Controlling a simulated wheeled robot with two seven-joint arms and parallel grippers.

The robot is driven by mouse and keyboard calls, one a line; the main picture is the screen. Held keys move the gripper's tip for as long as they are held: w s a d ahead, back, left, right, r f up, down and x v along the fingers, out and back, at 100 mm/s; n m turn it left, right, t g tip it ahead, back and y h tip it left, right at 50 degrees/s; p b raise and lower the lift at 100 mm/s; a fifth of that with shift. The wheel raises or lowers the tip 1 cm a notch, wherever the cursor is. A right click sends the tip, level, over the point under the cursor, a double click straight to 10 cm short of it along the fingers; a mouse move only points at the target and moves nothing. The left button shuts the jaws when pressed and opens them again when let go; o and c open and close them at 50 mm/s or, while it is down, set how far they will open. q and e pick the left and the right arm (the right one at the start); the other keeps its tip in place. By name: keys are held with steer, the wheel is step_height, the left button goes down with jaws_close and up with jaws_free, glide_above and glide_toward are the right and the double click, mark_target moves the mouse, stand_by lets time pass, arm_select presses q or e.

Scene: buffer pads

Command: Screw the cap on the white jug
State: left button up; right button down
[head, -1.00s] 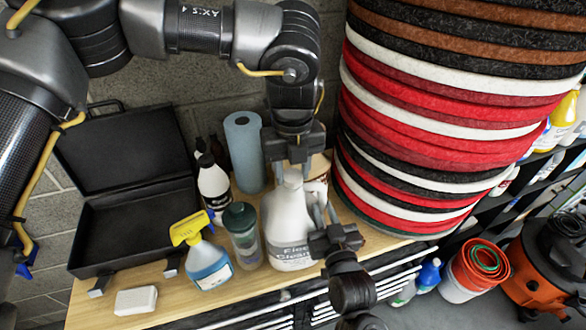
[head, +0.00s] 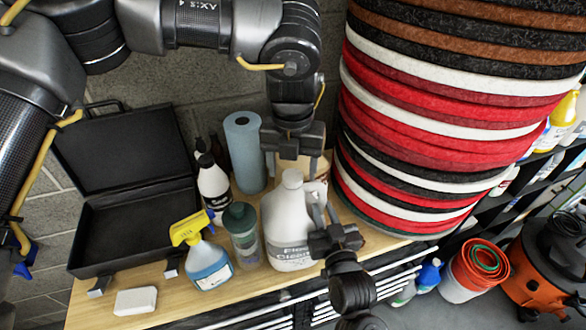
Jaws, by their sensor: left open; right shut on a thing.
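The white jug (head: 289,222) stands upright on the wooden bench, its label facing the front. A white cap (head: 292,177) sits at the top of its neck; I cannot tell how tightly it is seated. My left gripper (head: 291,166) points down just above and behind the cap, its fingers apart and holding nothing. My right gripper (head: 322,208) is at the jug's right side, shut on what looks like the jug's handle, which its fingers partly hide.
A yellow-topped spray bottle (head: 207,264), a green-lidded container (head: 242,235), a white bottle (head: 214,186) and a blue paper roll (head: 243,152) stand left of the jug. An open black case (head: 130,225) is further left. Stacked pads (head: 440,130) rise close on the right.

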arm_select(q)
step_height(320, 180, up, 11)
stand_by(0.3)
arm_select(e)
steer(key=c, duration=1.2)
jaws_free()
arm_select(q)
steer(key=shift+f, duration=0.1)
arm_select(e)
steer(key=shift+s+d+f, duration=0.1)
steer(key=shift+s, duration=0.25)
arm_select(q)
step_height(320, 180, down, 4)
steer(key=b, duration=0.4)
arm_select(e)
steer(key=shift+v, duration=5)
